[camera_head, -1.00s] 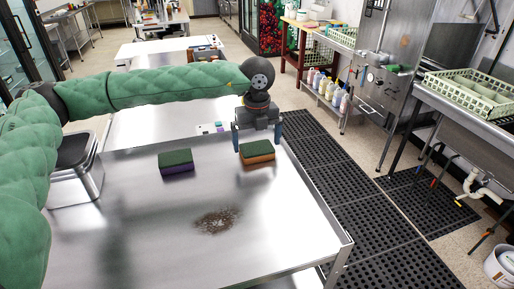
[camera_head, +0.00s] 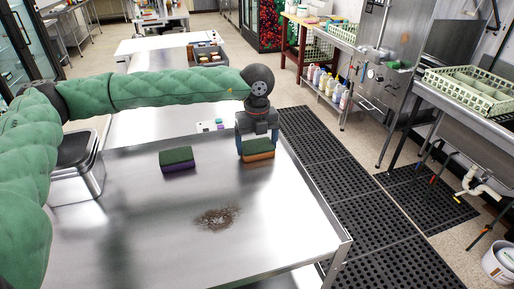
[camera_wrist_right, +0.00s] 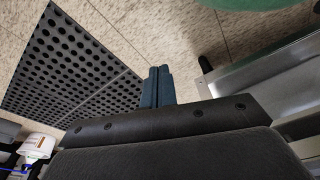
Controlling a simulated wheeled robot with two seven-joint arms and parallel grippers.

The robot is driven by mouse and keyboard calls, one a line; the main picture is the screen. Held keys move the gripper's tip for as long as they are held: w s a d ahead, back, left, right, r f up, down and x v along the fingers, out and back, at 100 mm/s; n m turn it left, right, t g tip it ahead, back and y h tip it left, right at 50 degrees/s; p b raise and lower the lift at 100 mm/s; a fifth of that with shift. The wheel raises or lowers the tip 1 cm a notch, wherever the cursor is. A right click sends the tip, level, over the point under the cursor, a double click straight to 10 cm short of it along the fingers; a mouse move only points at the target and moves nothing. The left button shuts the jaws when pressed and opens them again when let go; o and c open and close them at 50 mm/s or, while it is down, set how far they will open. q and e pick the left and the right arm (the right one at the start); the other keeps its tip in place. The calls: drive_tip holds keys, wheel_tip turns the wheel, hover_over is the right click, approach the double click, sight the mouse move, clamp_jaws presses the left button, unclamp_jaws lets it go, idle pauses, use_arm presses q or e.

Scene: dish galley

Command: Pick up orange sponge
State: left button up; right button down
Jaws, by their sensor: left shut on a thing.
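The orange sponge (camera_head: 260,157), with a dark green scouring top, is near the far right edge of the steel table (camera_head: 125,235). My left gripper (camera_head: 257,145) comes down over it from above, and its blue fingers are shut on the sponge's two ends. I cannot tell whether the sponge is clear of the table. My right gripper (camera_wrist_right: 157,88) shows only in the right wrist view. Its fingers are together with nothing between them, over the floor beside a metal edge.
A purple sponge (camera_head: 178,168) with a green top lies left of the orange one. A dark brown stain (camera_head: 217,219) marks the table nearer to me. A steel container (camera_head: 77,170) stands at the table's left. The front of the table is otherwise clear.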

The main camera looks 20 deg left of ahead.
sight(258, 147)
use_arm(q)
drive_tip(key=shift+r+b, duration=0.25)
drive_tip(key=shift+b, duration=0.05)
drive_tip(key=r+b, duration=0.1)
drive_tip(key=r, duration=0.1)
drive_tip(key=r+b, duration=0.1)
drive_tip(key=shift+s+d+r+b, duration=0.25)
drive_tip(key=shift+s+r+b, duration=0.1)
drive_tip(key=shift+s, duration=0.05)
drive_tip(key=s+d+r+b, duration=0.4)
drive_tip(key=s+r, duration=0.2)
drive_tip(key=s, duration=0.3)
drive_tip(key=shift+s+d+r, duration=0.15)
drive_tip(key=shift+s+r, duration=0.25)
use_arm(e)
drive_tip(key=w+a+r, duration=0.2)
drive_tip(key=r, duration=1)
drive_tip(key=w+a+r, duration=0.1)
drive_tip(key=w+r, duration=0.1)
drive_tip(key=r, duration=1)
drive_tip(key=shift+a+r+y, duration=0.15)
drive_tip(key=shift+a+y, duration=0.15)
drive_tip(key=shift+a, duration=0.1)
use_arm(q)
drive_tip(key=o, duration=0.3)
drive_tip(key=shift+c, duration=1.1)
